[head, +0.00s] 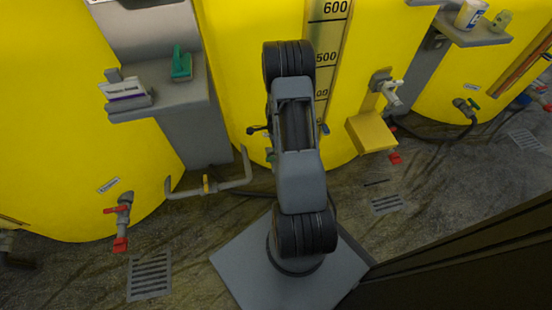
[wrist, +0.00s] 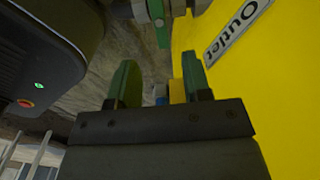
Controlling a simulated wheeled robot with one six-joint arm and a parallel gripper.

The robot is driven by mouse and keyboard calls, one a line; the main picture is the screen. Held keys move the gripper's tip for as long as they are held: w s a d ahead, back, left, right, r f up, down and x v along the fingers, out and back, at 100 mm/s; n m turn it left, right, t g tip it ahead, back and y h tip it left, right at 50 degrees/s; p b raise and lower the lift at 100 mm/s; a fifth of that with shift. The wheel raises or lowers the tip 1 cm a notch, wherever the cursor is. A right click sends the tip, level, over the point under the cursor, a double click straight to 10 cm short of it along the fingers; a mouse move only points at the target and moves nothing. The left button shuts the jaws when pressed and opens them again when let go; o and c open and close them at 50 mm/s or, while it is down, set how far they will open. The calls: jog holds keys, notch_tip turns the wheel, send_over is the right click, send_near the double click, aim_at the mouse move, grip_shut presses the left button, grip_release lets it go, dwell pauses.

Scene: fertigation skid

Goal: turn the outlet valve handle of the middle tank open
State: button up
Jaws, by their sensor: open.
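The middle tank (head: 235,60) is the yellow one with the level scale, behind my arm in the head view. My arm covers most of its outlet there. In the wrist view, a green handle (wrist: 162,36) hangs from a grey valve body (wrist: 150,10) at the top, beside the tank's "Outlet" label (wrist: 238,32). My gripper (wrist: 160,86) is open, with its two green-faced fingers apart and nothing seen held between them. The handle appears beyond the fingertips, roughly in line with the gap. Whether it touches a finger cannot be told.
A grey pipe (head: 235,184) with a yellow fitting is left of my arm. The left tank has a red-handled valve (head: 122,222). A yellow box (head: 371,132) sits right of my arm, and a grey shelf (head: 165,95) stands to the left. Floor drains (head: 150,277) lie in front.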

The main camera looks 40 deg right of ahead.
notch_tip(320, 180, down, 9)
jog(key=b, duration=0.3)
grip_shut()
dwell(0.6)
